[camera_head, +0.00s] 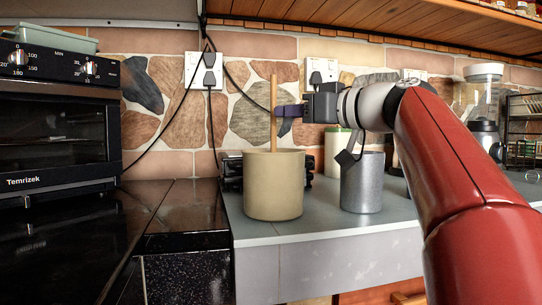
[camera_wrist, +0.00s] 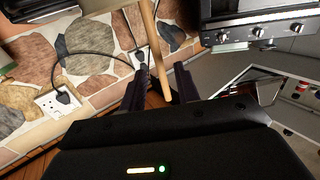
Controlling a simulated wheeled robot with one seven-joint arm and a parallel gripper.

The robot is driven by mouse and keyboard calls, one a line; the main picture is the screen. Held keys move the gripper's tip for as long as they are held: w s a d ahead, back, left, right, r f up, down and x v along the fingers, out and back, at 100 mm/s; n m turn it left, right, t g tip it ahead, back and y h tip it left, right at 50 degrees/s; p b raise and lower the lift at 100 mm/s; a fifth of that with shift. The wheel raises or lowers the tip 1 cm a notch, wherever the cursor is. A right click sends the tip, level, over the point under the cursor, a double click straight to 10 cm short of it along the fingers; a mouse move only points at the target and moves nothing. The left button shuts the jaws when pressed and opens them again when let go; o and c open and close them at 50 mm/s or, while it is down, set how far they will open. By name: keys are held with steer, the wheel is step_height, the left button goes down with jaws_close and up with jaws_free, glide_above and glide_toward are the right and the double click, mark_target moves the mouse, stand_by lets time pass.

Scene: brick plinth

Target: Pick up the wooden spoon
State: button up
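The wooden spoon (camera_head: 273,92) stands upright, its pale handle rising out of a beige pot (camera_head: 273,190); its lower end is hidden inside the pot. My gripper (camera_head: 283,111) reaches in from the right at the handle's mid-height, above the pot rim. In the wrist view, the spoon handle (camera_wrist: 152,35) runs between the two dark fingers of my gripper (camera_wrist: 160,74). A gap shows on each side of the handle, so the gripper is open around it, not clamped on it.
A grey metal cup (camera_head: 362,185) stands right of the pot on the grey counter (camera_head: 325,218), with a pale green lidded container (camera_head: 333,150) behind. A black toaster oven (camera_head: 60,125) is at left. Stone wall and sockets lie behind; a wooden shelf (camera_head: 400,18) overhangs above.

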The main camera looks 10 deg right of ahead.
steer(key=p+x, duration=0.1)
steer(key=x, duration=0.4)
steer(key=shift+w+a, duration=0.15)
steer(key=shift+w, duration=0.15)
jaws_close()
